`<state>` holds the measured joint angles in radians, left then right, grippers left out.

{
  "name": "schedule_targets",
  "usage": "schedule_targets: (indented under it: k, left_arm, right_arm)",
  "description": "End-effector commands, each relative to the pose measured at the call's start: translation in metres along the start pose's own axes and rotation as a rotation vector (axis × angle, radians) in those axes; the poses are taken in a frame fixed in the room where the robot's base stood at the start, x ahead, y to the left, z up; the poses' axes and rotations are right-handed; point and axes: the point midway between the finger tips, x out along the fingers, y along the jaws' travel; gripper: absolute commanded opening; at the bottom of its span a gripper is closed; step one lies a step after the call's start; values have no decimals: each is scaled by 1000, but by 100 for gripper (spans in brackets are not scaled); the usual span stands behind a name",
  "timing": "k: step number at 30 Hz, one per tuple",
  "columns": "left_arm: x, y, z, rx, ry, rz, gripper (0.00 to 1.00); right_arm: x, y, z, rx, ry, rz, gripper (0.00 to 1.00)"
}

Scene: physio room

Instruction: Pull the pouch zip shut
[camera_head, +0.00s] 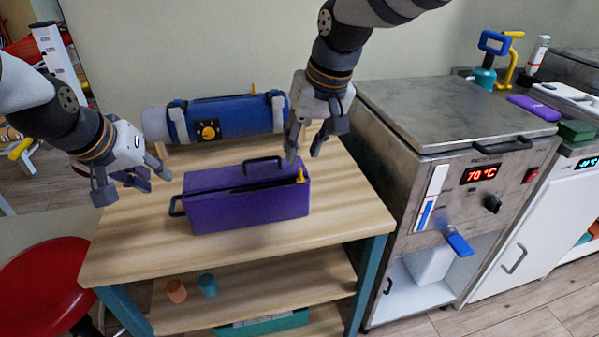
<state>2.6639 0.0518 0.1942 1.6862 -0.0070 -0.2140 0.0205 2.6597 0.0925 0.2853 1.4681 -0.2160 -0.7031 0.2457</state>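A purple pouch (250,208) stands on the wooden table. Its top has a dark open slot (262,184), with a yellow zip pull (300,175) at the right end. A black handle loop rises at its back and another sticks out at its left end. No contact with the pull shows. My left gripper (135,185) is open and empty to the left of the pouch, apart from it.
A blue roll (235,115) with grey straps lies at the back of the table (130,240). A steel heater cabinet (440,110) reading 70 °C stands close on the right. A red stool (45,285) is at lower left. The table front is clear.

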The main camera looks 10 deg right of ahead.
Motion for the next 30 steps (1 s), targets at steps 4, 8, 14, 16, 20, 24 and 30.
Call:
schedule_targets:
  k: [4,8,14,16,20,24,30]
  left_arm:
    - [14,0,0,0,1,0,25]
    - [17,0,0,0,2,0,25]
    - [17,0,0,0,2,0,25]
    - [17,0,0,0,1,0,25]
    - [17,0,0,0,1,0,25]
    - [17,0,0,0,1,0,25]
    - [17,0,0,0,1,0,25]
  right_arm:
    - [-1,0,0,0,1,0,30]
    - [-1,0,0,0,1,0,30]
    - [-1,0,0,0,1,0,30]
    - [1,0,0,0,0,0,30]
    - [8,1,2,0,1,0,30]
    - [17,2,6,0,0,0,30]
    - [29,4,9,0,0,0,30]
